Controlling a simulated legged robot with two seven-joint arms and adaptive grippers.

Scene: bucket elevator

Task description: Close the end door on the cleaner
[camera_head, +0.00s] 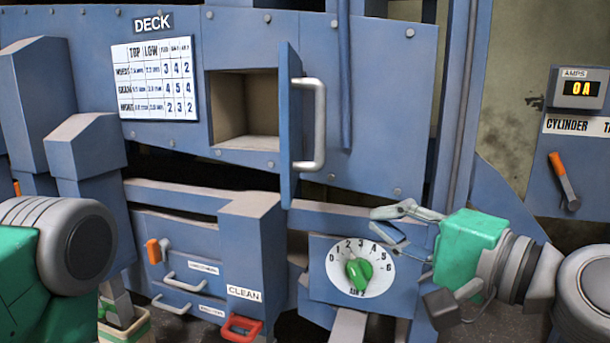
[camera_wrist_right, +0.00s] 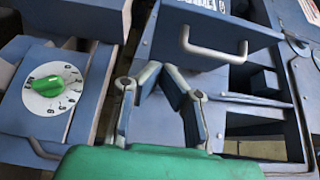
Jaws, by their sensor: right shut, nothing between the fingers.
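The end door (camera_head: 291,120) is a narrow blue panel with a pale bar handle (camera_head: 318,125). In the head view it stands open, swung outward at the right side of a square opening (camera_head: 245,110) with a beige inside. My right gripper (camera_head: 378,220) is shut and empty, below and to the right of the door handle, above the dial. It is apart from the door. In the right wrist view its fingers (camera_wrist_right: 160,85) show below a blue panel with a pale bar handle (camera_wrist_right: 210,48).
A white dial with a green knob (camera_head: 358,272) sits below the right gripper. A blue box marked CLEAN (camera_head: 253,240) stands left of it, with a red handle (camera_head: 241,327) below. Blue posts flank the left side. An orange-handled lever (camera_head: 563,180) hangs at right.

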